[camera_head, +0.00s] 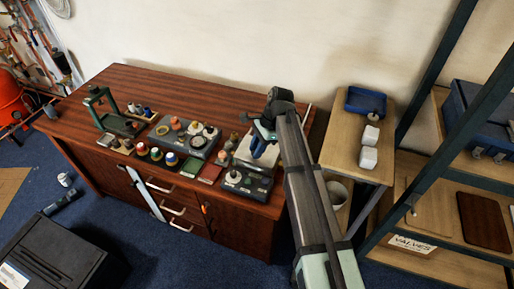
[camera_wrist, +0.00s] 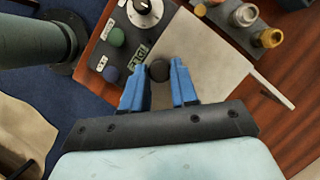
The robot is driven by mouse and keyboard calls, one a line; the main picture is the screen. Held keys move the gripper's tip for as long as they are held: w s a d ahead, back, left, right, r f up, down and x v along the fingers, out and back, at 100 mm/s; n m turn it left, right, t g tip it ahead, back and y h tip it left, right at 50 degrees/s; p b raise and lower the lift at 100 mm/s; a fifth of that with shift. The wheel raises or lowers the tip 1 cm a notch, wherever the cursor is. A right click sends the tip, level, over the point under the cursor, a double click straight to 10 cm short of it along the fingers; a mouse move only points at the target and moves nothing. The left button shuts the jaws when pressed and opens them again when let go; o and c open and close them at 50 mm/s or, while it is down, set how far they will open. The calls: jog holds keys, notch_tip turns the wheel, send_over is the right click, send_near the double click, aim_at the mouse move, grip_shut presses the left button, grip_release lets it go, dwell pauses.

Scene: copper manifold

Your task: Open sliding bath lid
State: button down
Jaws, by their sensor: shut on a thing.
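The bath lid (camera_head: 243,155) is a pale flat plate on a dark unit at the right end of the wooden bench. It also shows in the wrist view (camera_wrist: 205,52), with a dark round knob (camera_wrist: 159,70) near its edge. My gripper (camera_wrist: 159,80) has its two blue fingers closed on this knob, one on each side. In the head view my gripper (camera_head: 262,146) is over the lid, and my arm hides its right part. I cannot see whether any of the bath opening is uncovered.
The unit's grey control panel (camera_wrist: 124,45) has a dial and green and blue buttons beside my fingers. Small jars (camera_wrist: 243,15) stand beyond the lid. Trays of jars (camera_head: 186,135) and a green press (camera_head: 100,105) are left on the bench. A side table (camera_head: 350,150) stands right.

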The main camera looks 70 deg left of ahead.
jog(key=shift+w+a, duration=0.1)
jog(key=w+a, duration=0.7)
jog(key=c, duration=0.9)
grip_release()
jog(key=shift+s+d, duration=0.1)
jog(key=shift+o, duration=0.2)
jog(key=v, duration=1.4)
jog(key=shift+f, duration=0.1)
